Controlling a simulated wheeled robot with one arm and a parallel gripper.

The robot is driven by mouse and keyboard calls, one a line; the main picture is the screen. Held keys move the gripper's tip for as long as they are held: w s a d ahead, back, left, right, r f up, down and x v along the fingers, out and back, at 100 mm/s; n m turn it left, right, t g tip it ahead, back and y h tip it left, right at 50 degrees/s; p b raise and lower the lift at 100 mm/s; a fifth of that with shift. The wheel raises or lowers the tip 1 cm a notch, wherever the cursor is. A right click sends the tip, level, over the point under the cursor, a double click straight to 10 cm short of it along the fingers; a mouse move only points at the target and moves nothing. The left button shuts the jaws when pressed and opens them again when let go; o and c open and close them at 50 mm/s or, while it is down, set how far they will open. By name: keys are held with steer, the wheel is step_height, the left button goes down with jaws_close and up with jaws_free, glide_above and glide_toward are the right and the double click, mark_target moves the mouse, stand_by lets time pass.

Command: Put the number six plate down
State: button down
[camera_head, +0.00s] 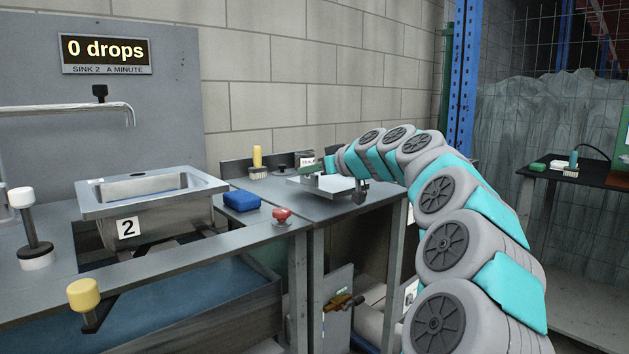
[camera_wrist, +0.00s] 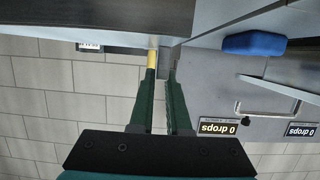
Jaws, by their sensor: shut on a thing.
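A flat pale grey plate (camera_head: 325,187) is at the right end of the grey worktop in the head view, roughly level and at or just above its surface. I cannot tell whether it touches. No number six is readable on it. In the wrist view the green fingers of my gripper (camera_wrist: 163,65) reach toward a grey surface; the grip itself is hard to make out there.
A blue sponge (camera_head: 242,200), a red button (camera_head: 282,215) and a yellow-handled brush (camera_head: 257,160) are left of the plate. A sink marked 2 (camera_head: 150,205) is farther left. A block wall (camera_head: 300,80) stands behind.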

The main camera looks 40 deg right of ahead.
mark_target(334, 186)
steer(key=shift+w+d+f, duration=0.1)
steer(key=shift+w+d, duration=0.1)
steer(key=shift+d, duration=0.3)
steer(key=shift+w+d, duration=0.2)
steer(key=shift+d, duration=0.3)
steer(key=shift+f+p, duration=0.3)
steer(key=shift+f, duration=1.45)
steer(key=shift+f, duration=0.15)
steer(key=c, duration=0.9)
jaws_free()
steer(key=shift+s+r, duration=0.15)
steer(key=shift+r, duration=0.05)
steer(key=b+v, duration=0.1)
steer(key=v, duration=1)
steer(key=shift+s+r+b, duration=0.1)
steer(key=shift+s+b, duration=0.25)
